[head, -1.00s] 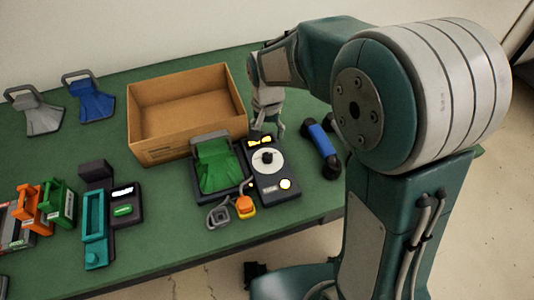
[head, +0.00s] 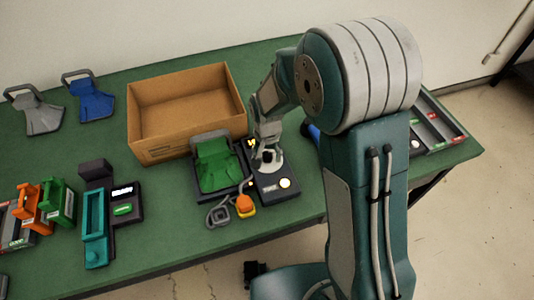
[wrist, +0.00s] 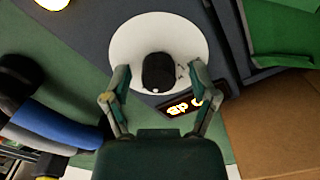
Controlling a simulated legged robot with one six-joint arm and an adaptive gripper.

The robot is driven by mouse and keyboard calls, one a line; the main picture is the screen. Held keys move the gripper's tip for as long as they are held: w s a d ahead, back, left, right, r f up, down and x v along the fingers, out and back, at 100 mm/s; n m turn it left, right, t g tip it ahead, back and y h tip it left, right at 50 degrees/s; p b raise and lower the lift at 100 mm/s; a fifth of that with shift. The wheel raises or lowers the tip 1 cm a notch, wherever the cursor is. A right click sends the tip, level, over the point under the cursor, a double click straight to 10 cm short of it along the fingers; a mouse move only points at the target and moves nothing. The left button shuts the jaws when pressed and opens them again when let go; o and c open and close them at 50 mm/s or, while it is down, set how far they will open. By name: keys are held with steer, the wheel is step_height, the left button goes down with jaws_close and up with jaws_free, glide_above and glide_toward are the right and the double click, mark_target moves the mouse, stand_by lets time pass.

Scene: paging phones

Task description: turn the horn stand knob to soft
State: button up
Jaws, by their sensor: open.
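The horn stand (head: 279,185) is a dark box beside the green horn, with a round white dial plate (wrist: 130,38) and a black knob (wrist: 159,72) at its middle. A lit yellow display (wrist: 182,107) and a glowing round light (head: 285,183) are on its face. My gripper (wrist: 158,80) is open, with one finger on each side of the knob in the wrist view. I cannot tell whether the fingers touch it. In the head view my gripper (head: 267,153) is over the dial and hides part of it.
A green horn (head: 215,165) sits left of the dial, with an orange button (head: 244,204) on a cable in front. An open cardboard box (head: 165,148) stands behind. A blue handset (wrist: 55,122) lies close by. A tray (head: 437,125) is at the right.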

jaws_close()
steer(key=shift+n, duration=0.4)
steer(key=n, duration=0.4)
steer(key=shift+n, duration=0.3)
steer(key=n, duration=0.4)
steer(key=shift+n, duration=0.3)
steer(key=n, duration=1)
